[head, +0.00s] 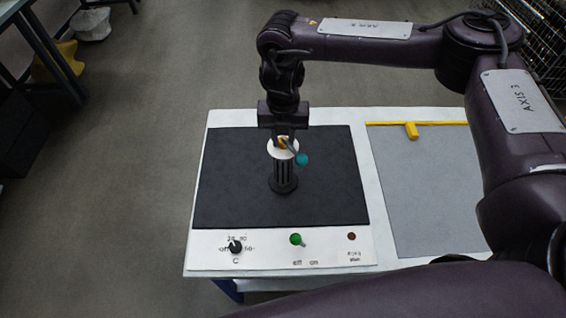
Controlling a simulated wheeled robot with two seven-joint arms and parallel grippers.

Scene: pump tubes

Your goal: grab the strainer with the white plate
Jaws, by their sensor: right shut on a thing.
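The strainer (284,172) has a dark slotted body with a round white plate (283,152) at its top. It is upright over the black mat, and its lower end meets a round dark base. My right gripper (284,140) points straight down over the white plate and is shut on the strainer's top. The gripper hides part of the plate and the exact grip. A small orange-yellow part shows between the fingers. A teal ball on a thin stem (302,159) shows just right of the plate. My left gripper is not in view.
The black mat (225,185) lies on a white table.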

